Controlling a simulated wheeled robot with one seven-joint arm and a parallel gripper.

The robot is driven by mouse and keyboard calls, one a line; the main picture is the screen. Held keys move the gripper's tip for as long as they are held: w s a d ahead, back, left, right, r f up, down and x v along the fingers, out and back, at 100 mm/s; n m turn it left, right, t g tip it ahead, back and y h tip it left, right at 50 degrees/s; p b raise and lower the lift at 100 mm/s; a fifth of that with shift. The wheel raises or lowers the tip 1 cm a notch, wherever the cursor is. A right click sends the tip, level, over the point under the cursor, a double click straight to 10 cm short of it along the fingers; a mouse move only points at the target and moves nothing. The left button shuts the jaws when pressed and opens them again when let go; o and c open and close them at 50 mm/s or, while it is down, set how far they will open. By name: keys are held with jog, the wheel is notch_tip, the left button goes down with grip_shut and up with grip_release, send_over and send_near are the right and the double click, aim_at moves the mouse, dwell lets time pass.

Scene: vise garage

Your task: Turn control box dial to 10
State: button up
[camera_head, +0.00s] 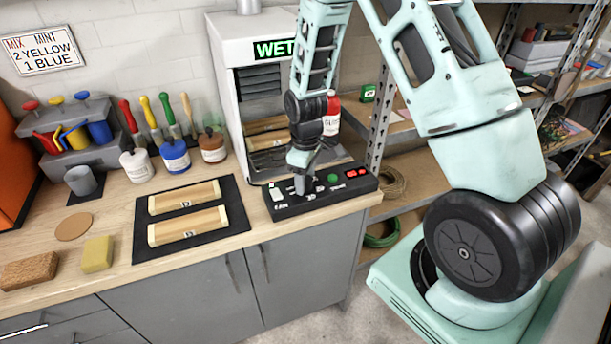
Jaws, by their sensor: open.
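The black control box (352,184) sits at the right end of the wooden counter, in front of a white cabinet. It carries a white switch at its left, a green button (332,177) and red lit parts (356,172) at its right. My gripper (301,186) points down over the middle-left of the box, close to its top. It is open. The dial is hidden or too small to make out under my gripper, so its setting and any contact cannot be told.
The white cabinet (226,62) with a green "WET" display stands right behind the box. A black mat (190,245) with two wooden blocks lies to the left. Paint jars (174,156) and brushes stand at the back. Metal shelving (380,130) stands to the right.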

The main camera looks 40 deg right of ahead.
jog(key=shift+f, duration=0.2)
jog(key=c, duration=1)
jog(key=shift+m, duration=0.3)
jog(key=m, duration=0.5)
jog(key=shift+m+b, duration=0.3)
jog(key=m, duration=0.5)
jog(key=shift+m, duration=0.3)
